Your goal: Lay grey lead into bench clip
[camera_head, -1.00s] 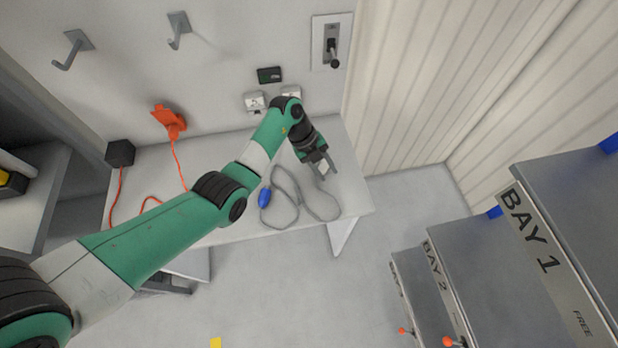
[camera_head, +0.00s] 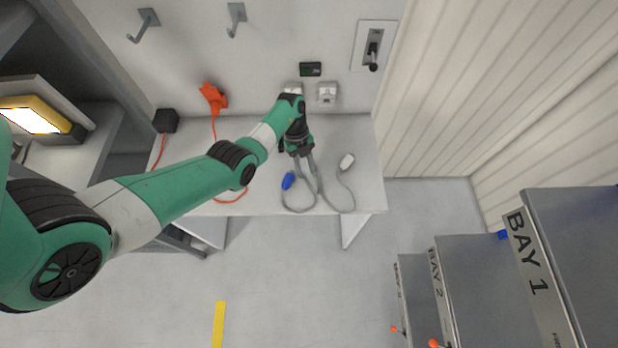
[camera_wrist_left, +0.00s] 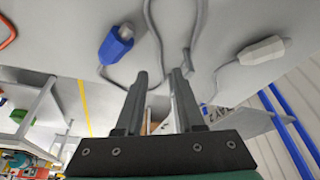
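The grey lead (camera_head: 333,205) lies in loops on the white bench. Its blue plug (camera_head: 288,181) is left of my left gripper (camera_head: 304,161), and its pale connector (camera_head: 347,161) lies to the right. In the left wrist view, the blue plug (camera_wrist_left: 117,45) is upper left and the pale connector (camera_wrist_left: 264,50) upper right. There my left gripper (camera_wrist_left: 160,73) has its fingers apart, with grey cable showing beyond the tips and nothing visibly clamped. I cannot make out the bench clip for certain; the arm may hide it. My right gripper is not in view.
An orange plug (camera_head: 213,97) on the wall has an orange cord running to the bench's left side beside a black box (camera_head: 166,120). Pale wall fittings (camera_head: 327,92) sit behind the gripper. Bay units (camera_head: 480,280) stand at right.

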